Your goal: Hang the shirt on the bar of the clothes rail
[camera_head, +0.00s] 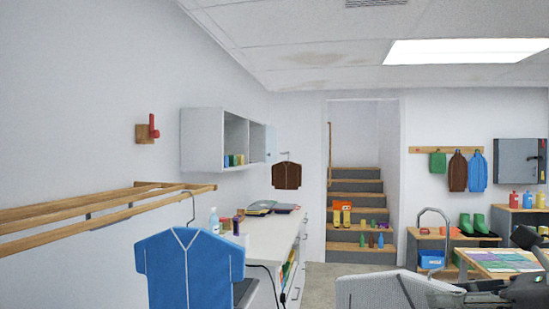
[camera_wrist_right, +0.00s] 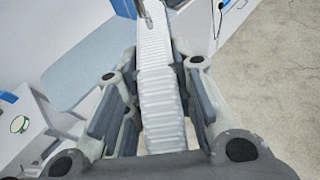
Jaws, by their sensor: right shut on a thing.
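The blue shirt (camera_head: 190,272) is upright on a hanger in the lower left of the head view, with white lines at its collar and front. Its thin hook (camera_head: 188,203) overlaps the right end of the wooden clothes rail (camera_head: 70,212). I cannot tell whether the hook rests over a bar or is only in front of it. In the right wrist view my right gripper (camera_wrist_right: 152,28) is shut, with a thin grey rod at its tips and bits of blue beyond. Its hold on the shirt is hidden in the head view. My left gripper is not in view.
A white counter (camera_head: 275,232) with bottles and folded things stands behind the shirt. A wall cabinet (camera_head: 205,140) and a red-tipped peg (camera_head: 148,130) are on the left wall. A brown garment (camera_head: 287,176) hangs farther back. Stairs (camera_head: 357,185) rise at the back.

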